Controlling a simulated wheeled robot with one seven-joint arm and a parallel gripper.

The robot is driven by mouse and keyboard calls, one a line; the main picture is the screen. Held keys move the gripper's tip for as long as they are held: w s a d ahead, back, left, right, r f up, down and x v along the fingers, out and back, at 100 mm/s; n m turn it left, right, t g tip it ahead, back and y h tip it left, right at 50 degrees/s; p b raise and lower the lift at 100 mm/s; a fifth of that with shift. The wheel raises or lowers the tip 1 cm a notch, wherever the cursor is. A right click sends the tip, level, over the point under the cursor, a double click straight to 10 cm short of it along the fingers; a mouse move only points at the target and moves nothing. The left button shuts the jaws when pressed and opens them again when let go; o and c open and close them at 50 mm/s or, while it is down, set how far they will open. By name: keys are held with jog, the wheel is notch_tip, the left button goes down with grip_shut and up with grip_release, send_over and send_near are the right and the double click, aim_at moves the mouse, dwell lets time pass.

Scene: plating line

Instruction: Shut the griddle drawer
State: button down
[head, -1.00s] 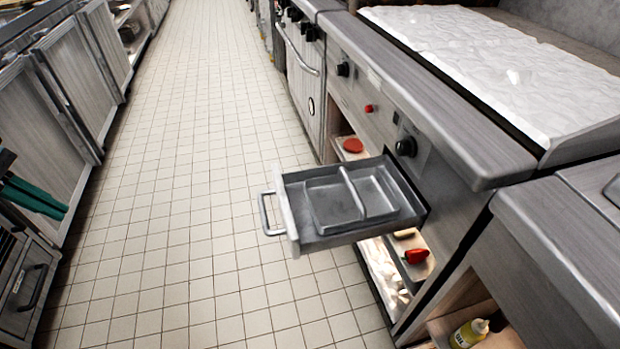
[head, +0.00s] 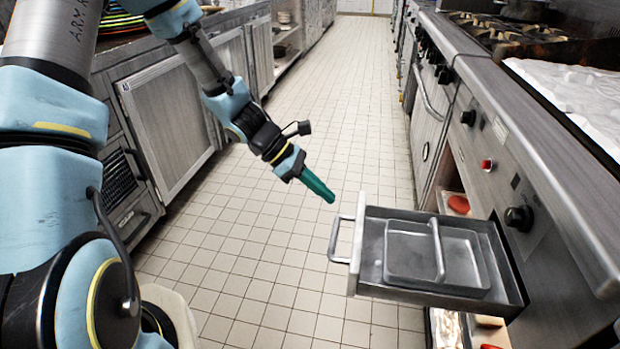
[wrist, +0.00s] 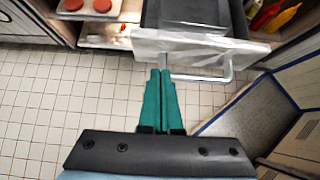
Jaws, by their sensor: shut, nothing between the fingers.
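The griddle drawer (head: 371,283) is pulled well out of the griddle unit, with a metal pan (head: 412,252) inside it. Its bar handle (head: 336,240) faces left, over the aisle. My gripper (head: 332,199) has green fingers, shut with nothing between them, and is in front of the drawer near the handle. In the wrist view my gripper (wrist: 160,72) points at the drawer front (wrist: 190,48), and the handle (wrist: 229,72) shows to the right of the fingertips. I cannot tell whether the fingertips touch the drawer front or handle.
The griddle unit (head: 542,185) with knobs and a red button runs along the right. Open shelves under it hold a red item (head: 458,204). Counters with doors (head: 166,125) line the left. The tiled floor (head: 315,110) between is clear.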

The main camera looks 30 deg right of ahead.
jog(key=shift+s+d+f, duration=0.15)
jog(key=shift+s+d, duration=0.6)
jog(key=shift+d, duration=0.15)
jog(key=shift+s+d+f, duration=0.15)
jog(key=shift+s+d, duration=0.55)
jog(key=shift+d, duration=0.15)
